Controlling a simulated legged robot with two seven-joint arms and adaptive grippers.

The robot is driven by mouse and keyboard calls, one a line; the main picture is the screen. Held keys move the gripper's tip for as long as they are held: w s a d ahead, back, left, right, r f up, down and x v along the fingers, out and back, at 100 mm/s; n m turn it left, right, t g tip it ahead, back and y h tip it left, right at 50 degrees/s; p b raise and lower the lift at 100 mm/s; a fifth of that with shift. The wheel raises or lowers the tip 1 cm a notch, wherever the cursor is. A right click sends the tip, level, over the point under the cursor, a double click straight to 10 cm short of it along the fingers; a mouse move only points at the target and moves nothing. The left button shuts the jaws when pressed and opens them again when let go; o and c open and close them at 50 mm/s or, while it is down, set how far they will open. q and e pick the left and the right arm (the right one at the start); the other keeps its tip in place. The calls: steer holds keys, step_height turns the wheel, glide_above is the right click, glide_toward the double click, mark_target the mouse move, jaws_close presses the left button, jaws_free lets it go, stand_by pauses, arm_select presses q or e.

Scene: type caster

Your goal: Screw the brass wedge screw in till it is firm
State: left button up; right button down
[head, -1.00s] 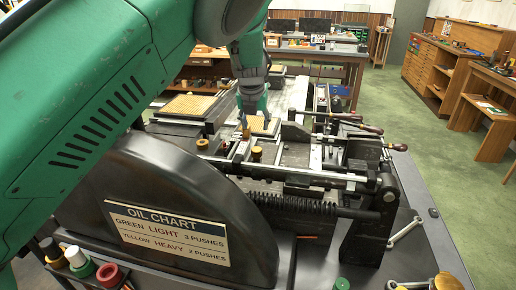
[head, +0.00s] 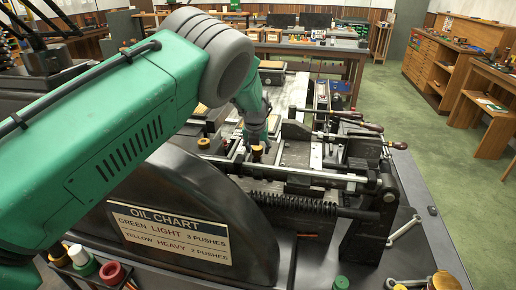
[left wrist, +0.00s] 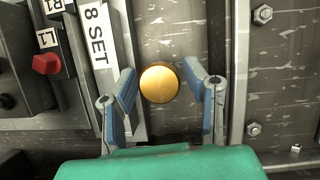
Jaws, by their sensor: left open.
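The brass wedge screw shows in the left wrist view as a round, smooth brass head (left wrist: 160,84), seen from above against scratched grey metal. In the head view the brass screw (head: 257,154) stands on the machine bed, partly covered by my left gripper (head: 257,144). In the left wrist view my left gripper (left wrist: 159,78) is open, with one blue-padded finger on each side of the brass head. Gaps show between both pads and the head. The screw's shaft is hidden beneath its head. My right gripper is in neither view.
Another brass knob (head: 203,144) stands to the left. Long-handled levers (head: 345,126), a black spring (head: 292,203) and the oil chart cover (head: 170,225) surround the work spot. A label plate reading "8 SET" (left wrist: 97,35) lies left of the screw head.

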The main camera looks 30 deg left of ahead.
arm_select(q)
steer(key=c, duration=0.9)
steer(key=m+h+b, duration=0.1)
steer(key=m, duration=0.2)
steer(key=m+h+b, duration=0.1)
steer(key=m, duration=0.2)
steer(key=shift+a+f+b, duration=0.1)
steer(key=shift+b, duration=0.3)
steer(key=m+h+b, duration=0.1)
steer(key=m, duration=0.2)
steer(key=shift+m+h, duration=0.3)
steer(key=shift+m, duration=0.1)
steer(key=shift+m+g+h+b, duration=0.5)
steer(key=shift+m, duration=1)
steer(key=shift+r, duration=0.2)
